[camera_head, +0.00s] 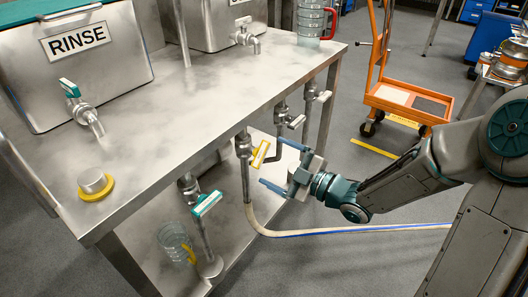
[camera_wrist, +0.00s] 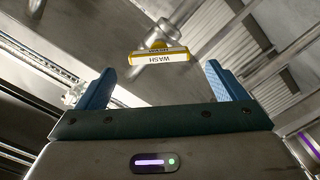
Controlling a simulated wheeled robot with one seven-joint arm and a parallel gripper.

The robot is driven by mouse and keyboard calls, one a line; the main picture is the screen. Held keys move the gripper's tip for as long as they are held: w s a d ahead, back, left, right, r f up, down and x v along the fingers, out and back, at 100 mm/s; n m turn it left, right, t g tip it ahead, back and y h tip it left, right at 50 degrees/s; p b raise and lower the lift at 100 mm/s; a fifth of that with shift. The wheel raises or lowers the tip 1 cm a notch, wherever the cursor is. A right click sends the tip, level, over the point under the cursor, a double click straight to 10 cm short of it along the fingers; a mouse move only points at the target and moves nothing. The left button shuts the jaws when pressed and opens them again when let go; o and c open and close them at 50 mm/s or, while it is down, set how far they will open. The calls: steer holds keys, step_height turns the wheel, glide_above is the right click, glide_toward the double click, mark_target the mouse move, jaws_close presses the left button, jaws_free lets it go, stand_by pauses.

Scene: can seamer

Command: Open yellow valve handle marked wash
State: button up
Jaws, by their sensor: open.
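The yellow valve handle (camera_head: 260,154) sits on a metal pipe valve below the front edge of the steel table. In the wrist view the handle (camera_wrist: 159,55) carries a white label reading WASH, upside down, and lies ahead of and between the fingers. My gripper (camera_head: 277,166) is open, with blue fingers on either side of the handle's line and a gap to the handle. The open fingers also show in the wrist view (camera_wrist: 160,85), with nothing between their tips. No contact with the handle shows.
A teal-handled valve (camera_head: 206,204) stands to the left below the table, and white-handled valves (camera_head: 296,121) hang to the right. A hose (camera_head: 300,233) runs from the wash pipe across the floor. The steel tabletop (camera_head: 200,90) overhangs the valves. An orange trolley (camera_head: 400,95) stands behind.

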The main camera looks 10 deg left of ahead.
steer(key=p+v, duration=0.1)
steer(key=v, duration=0.7)
steer(key=shift+p, duration=0.35)
